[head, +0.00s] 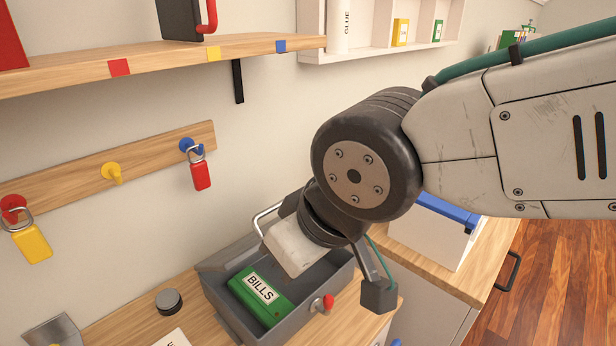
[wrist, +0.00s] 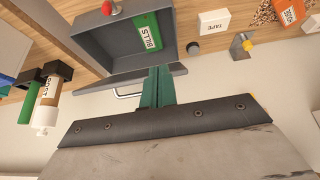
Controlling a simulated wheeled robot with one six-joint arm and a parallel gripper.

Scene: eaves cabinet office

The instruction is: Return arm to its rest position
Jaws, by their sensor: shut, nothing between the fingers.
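My arm reaches in from the right in the head view, over a grey open box (head: 226,306). My gripper's two green fingers are together, with nothing between them, in the wrist view (wrist: 156,86). The fingertips cannot be made out in the head view, where the pale gripper body is over the box. A green case marked BILLS (head: 262,297) lies inside the box; it also shows in the wrist view (wrist: 148,33). The box has a metal handle and a red knob (head: 323,303).
A wooden shelf (head: 150,62) juts from the wall above. A peg rail holds a yellow padlock (head: 32,244) and a red padlock (head: 200,176). A white box with a blue top (head: 425,232) stands right of the grey box. Floor shows at the far right.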

